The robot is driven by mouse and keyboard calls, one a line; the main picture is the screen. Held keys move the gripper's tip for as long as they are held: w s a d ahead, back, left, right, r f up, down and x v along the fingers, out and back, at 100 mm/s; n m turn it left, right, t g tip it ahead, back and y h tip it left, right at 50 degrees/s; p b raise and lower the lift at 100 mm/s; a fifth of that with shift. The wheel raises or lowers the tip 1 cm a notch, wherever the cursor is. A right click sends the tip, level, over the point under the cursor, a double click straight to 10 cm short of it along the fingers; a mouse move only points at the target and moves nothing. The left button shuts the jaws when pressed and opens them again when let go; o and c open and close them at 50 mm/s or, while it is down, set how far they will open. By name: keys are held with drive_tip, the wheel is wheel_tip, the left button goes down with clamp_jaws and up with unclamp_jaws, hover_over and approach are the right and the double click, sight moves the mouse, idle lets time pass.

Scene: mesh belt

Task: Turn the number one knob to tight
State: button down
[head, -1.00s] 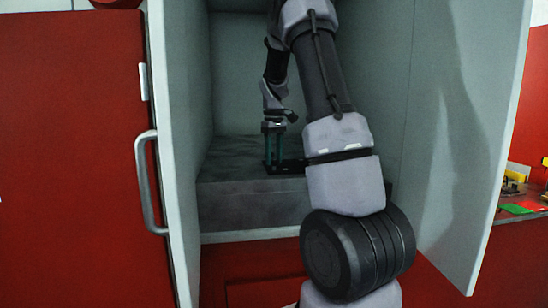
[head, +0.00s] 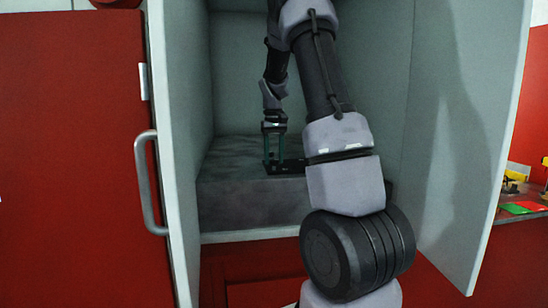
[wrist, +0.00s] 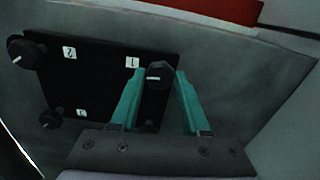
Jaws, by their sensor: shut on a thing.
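The number one knob (wrist: 158,75) is a dark round knob with a white mark, beside the "1" label (wrist: 132,62) on a black plate (wrist: 95,75) in the wrist view. Its white mark lies roughly level in the picture. My gripper (wrist: 160,88) has its two teal fingers on either side of this knob and is shut on it. In the head view my gripper (head: 274,152) reaches down to the black plate (head: 290,167); the knobs are too small to make out there.
Other knobs stand by the "2" label (wrist: 25,50) and the "3" label (wrist: 50,119); a further dark shape is partly hidden behind my gripper. The plate lies on a grey block (head: 245,205) inside a cabinet with side walls (head: 178,120) close around my arm.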

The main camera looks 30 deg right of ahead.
sight(274, 160)
drive_tip(key=m, duration=0.7)
idle(0.6)
drive_tip(key=shift+c, duration=1.9)
unclamp_jaws()
wheel_tip(274, 160, up, 11)
